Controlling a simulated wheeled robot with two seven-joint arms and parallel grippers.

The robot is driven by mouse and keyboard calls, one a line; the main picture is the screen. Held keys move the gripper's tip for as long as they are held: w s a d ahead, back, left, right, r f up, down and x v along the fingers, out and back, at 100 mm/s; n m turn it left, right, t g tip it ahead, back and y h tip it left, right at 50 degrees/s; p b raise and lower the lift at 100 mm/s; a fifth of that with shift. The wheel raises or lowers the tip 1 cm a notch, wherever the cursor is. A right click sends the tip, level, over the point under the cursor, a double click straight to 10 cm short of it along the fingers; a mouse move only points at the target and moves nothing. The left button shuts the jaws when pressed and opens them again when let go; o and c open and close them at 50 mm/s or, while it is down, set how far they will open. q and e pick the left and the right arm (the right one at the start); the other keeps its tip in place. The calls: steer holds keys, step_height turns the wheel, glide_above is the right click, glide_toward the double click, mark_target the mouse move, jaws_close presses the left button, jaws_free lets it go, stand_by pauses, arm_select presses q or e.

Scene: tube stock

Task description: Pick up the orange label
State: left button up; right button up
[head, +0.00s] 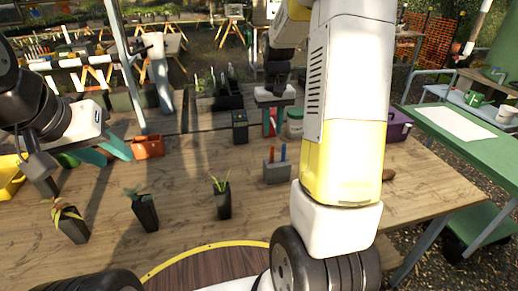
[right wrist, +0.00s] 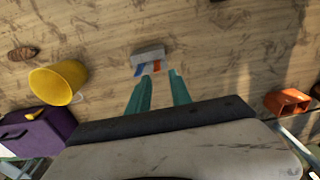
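The orange label (head: 283,152) stands upright in a small grey block (head: 277,172) on the wooden table, beside a blue label (head: 270,155). In the right wrist view the orange label (right wrist: 157,66) and blue label (right wrist: 139,69) stick out of the grey block (right wrist: 148,54). My right gripper (right wrist: 161,75) is open and empty, its teal fingers pointing towards the block; the orange label appears between the fingertip lines, the blue one near the left finger. In the head view my right gripper (head: 273,122) is behind the block. My left gripper (head: 118,159) is open and empty at the left.
Several small dark plant pots (head: 222,200) stand along the front. An orange bin (head: 148,147) and a dark pot (head: 240,127) are further back. A yellow cup (right wrist: 58,83) and purple box (right wrist: 38,132) show in the wrist view. My right arm hides part of the table.

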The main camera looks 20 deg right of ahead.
mark_target(272, 149)
steer(key=f, duration=0.3)
steer(key=w+f, duration=0.1)
steer(key=f, duration=0.6)
steer(key=shift+w+d+f, duration=0.1)
steer(key=shift+w+d, duration=0.05)
steer(key=shift+d, duration=0.2)
steer(key=shift+c, duration=0.4)
jaws_close()
